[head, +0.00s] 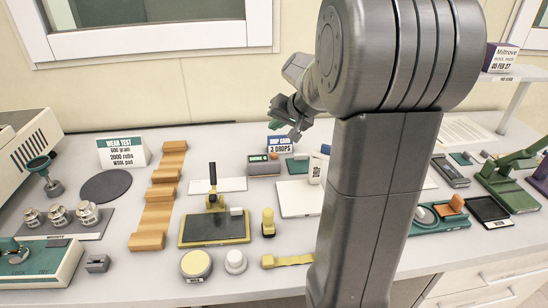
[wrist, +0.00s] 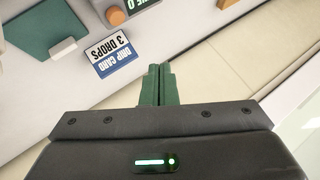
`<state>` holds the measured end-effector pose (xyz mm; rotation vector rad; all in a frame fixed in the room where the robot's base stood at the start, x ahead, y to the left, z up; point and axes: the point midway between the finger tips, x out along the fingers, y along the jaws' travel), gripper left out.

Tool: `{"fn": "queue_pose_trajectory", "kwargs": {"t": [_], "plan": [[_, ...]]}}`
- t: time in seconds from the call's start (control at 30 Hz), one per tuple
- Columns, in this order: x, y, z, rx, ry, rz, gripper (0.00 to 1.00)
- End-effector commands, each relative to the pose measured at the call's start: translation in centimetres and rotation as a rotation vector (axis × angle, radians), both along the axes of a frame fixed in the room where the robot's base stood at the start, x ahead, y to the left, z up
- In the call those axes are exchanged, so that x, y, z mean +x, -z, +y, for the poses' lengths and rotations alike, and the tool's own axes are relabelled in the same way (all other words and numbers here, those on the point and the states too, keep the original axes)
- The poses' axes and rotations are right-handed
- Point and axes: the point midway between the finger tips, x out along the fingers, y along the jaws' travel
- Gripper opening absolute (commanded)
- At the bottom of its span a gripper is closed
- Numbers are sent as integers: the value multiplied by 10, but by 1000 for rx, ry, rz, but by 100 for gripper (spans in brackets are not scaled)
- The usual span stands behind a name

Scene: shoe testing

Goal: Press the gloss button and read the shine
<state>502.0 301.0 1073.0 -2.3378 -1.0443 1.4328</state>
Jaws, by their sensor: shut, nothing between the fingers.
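A small grey meter (head: 263,166) with a green-lit display sits at the back of the bench. Its display seems to start with "SHINE", but the number is too small to read surely. An orange button (wrist: 117,17) shows beside the display (wrist: 142,6) at the top of the wrist view, where the display is cut off. My gripper (head: 286,127) is above the back of the bench, up and to the right of the meter in the head view. In the wrist view its green fingers (wrist: 157,68) are shut together and empty, apart from the button.
A green plate (head: 298,166) lies right of the meter. My arm hides part of the bench.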

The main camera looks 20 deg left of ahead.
Motion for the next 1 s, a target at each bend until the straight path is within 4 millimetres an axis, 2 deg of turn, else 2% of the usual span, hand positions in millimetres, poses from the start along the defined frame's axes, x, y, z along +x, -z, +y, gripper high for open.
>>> {"fn": "queue_pose_trajectory", "kwargs": {"t": [0.03, 0.1, 0.4, 0.57, 1.0], "plan": [[0, 12, 0, 0, 0, 1, 0], [0, 23, 0, -1, 0, 1, 0], [0, 61, 0, -1, 0, -2, 0], [0, 67, 0, 0, 0, -1, 0], [0, 66, 0, -1, 0, -2, 0]]}}
